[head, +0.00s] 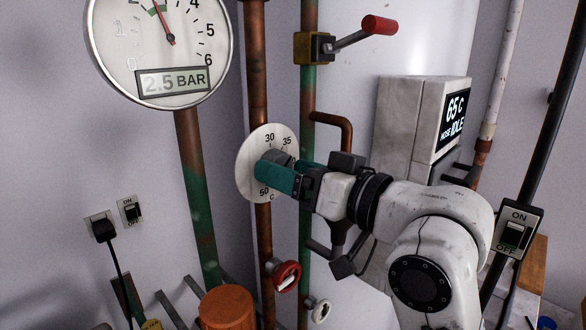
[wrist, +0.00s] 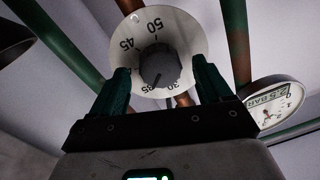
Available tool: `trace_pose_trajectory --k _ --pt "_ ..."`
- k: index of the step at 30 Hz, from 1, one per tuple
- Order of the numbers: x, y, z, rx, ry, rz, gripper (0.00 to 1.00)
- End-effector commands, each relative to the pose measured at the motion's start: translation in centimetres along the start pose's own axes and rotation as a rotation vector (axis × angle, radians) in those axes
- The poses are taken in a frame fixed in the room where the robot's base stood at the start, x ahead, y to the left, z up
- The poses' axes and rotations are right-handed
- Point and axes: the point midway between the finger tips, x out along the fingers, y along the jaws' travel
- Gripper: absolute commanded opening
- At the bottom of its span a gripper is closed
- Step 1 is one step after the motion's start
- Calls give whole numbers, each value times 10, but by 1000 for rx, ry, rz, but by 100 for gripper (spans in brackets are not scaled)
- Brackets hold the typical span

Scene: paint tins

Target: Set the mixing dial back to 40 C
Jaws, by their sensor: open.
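The mixing dial (head: 245,171) is a round white plate on a copper pipe, marked in degrees C. It also shows in the wrist view (wrist: 186,33), where 30, 35, 45 and 50 are readable. Its dark grey knob (wrist: 158,66) has a thin line that appears to point between 35 and 30. My gripper (head: 272,172) is in front of the dial in the head view and hides part of its scale, including the 40. In the wrist view my gripper (wrist: 162,68) is open, with one green finger either side of the knob and gaps visible between.
A pressure gauge (head: 118,40) reading 2.5 BAR hangs upper left. A red-handled lever (head: 350,38) sits above, and a red valve wheel (head: 286,278) below. A display box (head: 453,118) reads 65 C, HOSE IDLE. Vertical pipes stand close around the dial.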

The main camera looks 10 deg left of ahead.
Motion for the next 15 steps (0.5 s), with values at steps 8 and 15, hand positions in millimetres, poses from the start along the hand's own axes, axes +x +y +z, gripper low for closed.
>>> trace_pose_trajectory --k 8,15 --pt "1 0 0 0 0 0 76" --pt "0 0 0 0 0 0 53"
